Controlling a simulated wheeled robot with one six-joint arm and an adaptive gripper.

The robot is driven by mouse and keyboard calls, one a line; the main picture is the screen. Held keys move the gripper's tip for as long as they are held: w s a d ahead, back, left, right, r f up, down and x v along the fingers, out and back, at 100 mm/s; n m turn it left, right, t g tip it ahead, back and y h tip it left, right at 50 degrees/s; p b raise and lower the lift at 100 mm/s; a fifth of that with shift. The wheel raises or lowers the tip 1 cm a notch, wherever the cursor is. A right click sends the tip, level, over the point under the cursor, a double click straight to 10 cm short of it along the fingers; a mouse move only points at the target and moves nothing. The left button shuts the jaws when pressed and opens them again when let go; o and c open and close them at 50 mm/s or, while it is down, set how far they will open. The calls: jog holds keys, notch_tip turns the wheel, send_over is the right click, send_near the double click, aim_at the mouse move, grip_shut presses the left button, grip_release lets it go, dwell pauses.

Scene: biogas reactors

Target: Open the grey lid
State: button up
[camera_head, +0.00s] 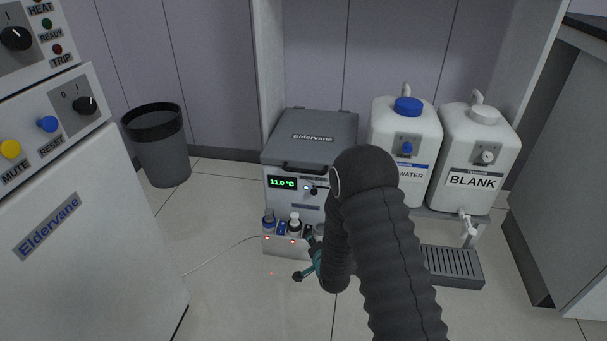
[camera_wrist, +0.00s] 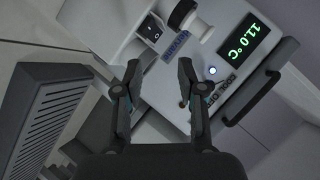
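The grey lid (camera_head: 312,137) is the top of a white Eldervane box (camera_head: 285,190) with a green 11.0 °C display, and it lies closed. A dark handle (camera_head: 303,168) runs along its front edge. The handle (camera_wrist: 256,95) also shows at the right in the wrist view, beside the display (camera_wrist: 240,42). My gripper (camera_head: 307,261) is low in front of the box, partly hidden by my arm in the head view. In the wrist view my gripper (camera_wrist: 158,80) has its fingers apart with nothing between them, facing the box's front, left of the handle.
Small bottles (camera_head: 294,224) stand on a ledge at the box's front. White water (camera_head: 404,135) and BLANK (camera_head: 473,160) containers stand to the right, above a grey drip tray (camera_head: 454,266). A bin (camera_head: 158,146) and a control cabinet (camera_head: 80,220) are left. The floor in front is mostly clear.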

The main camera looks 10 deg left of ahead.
notch_tip(320, 180, up, 7)
jog(key=w+a+m+t+y, duration=0.1)
jog(key=w+m+t, duration=0.1)
jog(key=w+t, duration=0.1)
jog(key=m+t+y, duration=0.2)
jog(key=m+t, duration=0.2)
send_near(303, 172)
jog(key=x, duration=1)
jog(key=shift+w+f+b, duration=0.15)
jog(key=shift+w+b, duration=0.15)
grip_shut()
